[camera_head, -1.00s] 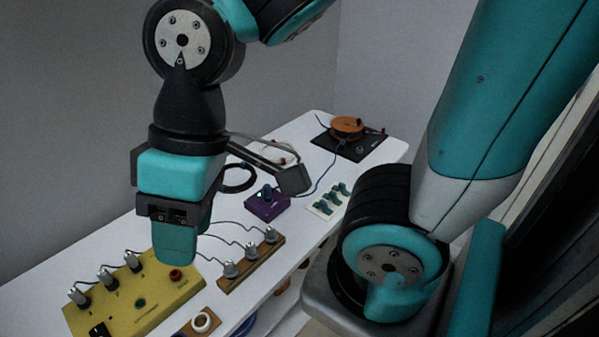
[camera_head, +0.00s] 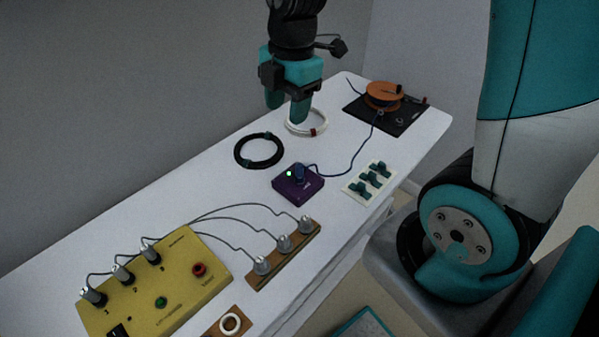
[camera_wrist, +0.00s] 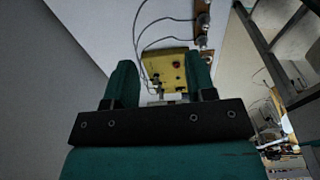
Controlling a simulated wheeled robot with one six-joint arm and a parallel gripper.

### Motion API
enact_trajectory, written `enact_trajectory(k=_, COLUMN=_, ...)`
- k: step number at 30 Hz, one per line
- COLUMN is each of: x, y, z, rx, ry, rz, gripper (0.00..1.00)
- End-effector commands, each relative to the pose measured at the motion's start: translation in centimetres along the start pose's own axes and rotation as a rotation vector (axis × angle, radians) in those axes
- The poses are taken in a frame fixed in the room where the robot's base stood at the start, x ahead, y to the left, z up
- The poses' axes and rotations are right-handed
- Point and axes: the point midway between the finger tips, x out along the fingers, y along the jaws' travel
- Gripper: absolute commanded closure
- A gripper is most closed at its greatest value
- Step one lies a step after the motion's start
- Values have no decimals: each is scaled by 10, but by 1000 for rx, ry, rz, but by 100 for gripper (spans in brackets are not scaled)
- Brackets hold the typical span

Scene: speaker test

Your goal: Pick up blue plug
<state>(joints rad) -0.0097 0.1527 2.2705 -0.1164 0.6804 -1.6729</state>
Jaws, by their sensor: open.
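The blue plug (camera_head: 299,173) stands upright in the top of a small purple box (camera_head: 298,191) with a green light, near the middle of the table. A blue cable runs from the plug to the orange reel at the back. My gripper (camera_head: 286,106) is open and empty above the far part of the table, behind and left of the plug, near a white cable coil. In the wrist view its two teal fingers (camera_wrist: 158,85) are apart with nothing between them up close. The plug does not show in the wrist view.
A black cable coil (camera_head: 259,164) lies left of the purple box, a white coil (camera_head: 318,127) behind it. A green-switch panel (camera_head: 353,187) is to its right. The orange reel (camera_head: 383,94) is at the back. A yellow box (camera_head: 190,262) and wooden strip (camera_head: 262,279) with grey plugs are in front.

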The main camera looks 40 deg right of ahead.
Motion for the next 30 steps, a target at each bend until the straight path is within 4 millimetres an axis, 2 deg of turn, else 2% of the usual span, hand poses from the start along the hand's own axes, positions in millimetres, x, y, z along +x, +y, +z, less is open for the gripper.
enact_trajectory(k=1, x=10, y=6, z=16, rx=-80, ry=-19, rz=-15, gripper=50)
enact_trajectory(k=3, x=19, y=12, z=32, rx=-193, ry=-40, rz=-31, gripper=50)
enact_trajectory(k=9, x=32, y=18, z=58, rx=-373, ry=-69, rz=-63, gripper=50)
enact_trajectory(k=14, x=55, y=17, z=62, rx=-399, ry=-70, rz=-73, gripper=50)
enact_trajectory(k=24, x=130, y=13, z=67, rx=-399, ry=-69, rz=-72, gripper=50)
enact_trajectory(k=30, x=151, y=13, z=69, rx=-399, ry=-71, rz=-67, gripper=50)
